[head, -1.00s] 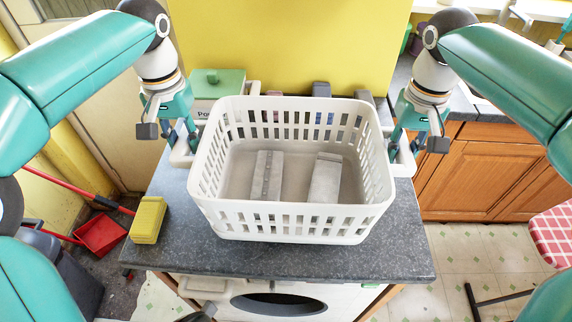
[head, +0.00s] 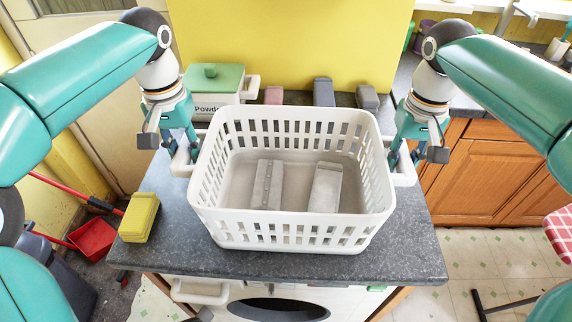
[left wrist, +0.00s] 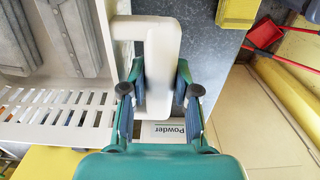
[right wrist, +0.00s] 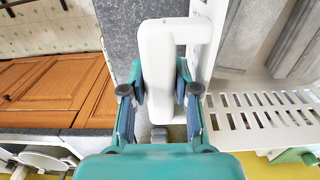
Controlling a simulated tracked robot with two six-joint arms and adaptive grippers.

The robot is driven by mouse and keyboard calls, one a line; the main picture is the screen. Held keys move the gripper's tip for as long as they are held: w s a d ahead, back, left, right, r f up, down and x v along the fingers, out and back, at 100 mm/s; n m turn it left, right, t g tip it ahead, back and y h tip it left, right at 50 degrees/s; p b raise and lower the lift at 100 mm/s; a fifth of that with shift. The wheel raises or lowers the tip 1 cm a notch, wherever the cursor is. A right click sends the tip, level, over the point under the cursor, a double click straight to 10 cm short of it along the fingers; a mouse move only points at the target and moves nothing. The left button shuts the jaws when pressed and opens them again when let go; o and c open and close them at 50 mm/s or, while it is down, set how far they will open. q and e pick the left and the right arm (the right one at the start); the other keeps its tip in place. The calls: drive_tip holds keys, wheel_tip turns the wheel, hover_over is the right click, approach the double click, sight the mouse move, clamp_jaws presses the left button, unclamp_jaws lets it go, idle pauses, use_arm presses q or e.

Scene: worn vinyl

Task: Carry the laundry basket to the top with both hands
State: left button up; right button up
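The white laundry basket (head: 290,233) is upright and level over the grey speckled countertop (head: 415,262). I cannot tell whether its base touches the top. Two grey block-like pieces (head: 267,185) (head: 325,188) lie inside it. My left gripper (head: 182,150) has its fingers on both sides of the basket's left handle; in the left wrist view the handle bar (left wrist: 158,65) fills the space between the pads. My right gripper (head: 405,155) is closed likewise on the right handle; its bar (right wrist: 158,65) shows between the pads in the right wrist view.
A yellow sponge-like block (head: 139,218) sits at the counter's left edge. A green-lidded powder box (head: 213,85) and several small blocks stand behind the basket against the yellow wall. A washing-machine-like front (head: 275,308) is below. A red dustpan (head: 93,238) lies on the floor at left.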

use_arm(q)
drive_tip(key=o, duration=0.3)
drive_tip(key=shift+r, duration=0.1)
use_arm(e)
drive_tip(key=o, duration=0.3)
drive_tip(key=shift+r, duration=0.1)
use_arm(q)
drive_tip(key=shift+o, duration=0.2)
drive_tip(key=shift+d, duration=0.1)
use_arm(e)
drive_tip(key=shift+o, duration=0.2)
use_arm(q)
drive_tip(key=shift+r, duration=0.1)
wheel_tip(320, 180, up, 7)
drive_tip(key=shift+f, duration=0.1)
drive_tip(key=shift+r, duration=0.4)
use_arm(e)
drive_tip(key=shift+r, duration=0.15)
wheel_tip(320, 180, up, 12)
drive_tip(key=shift+f, duration=0.2)
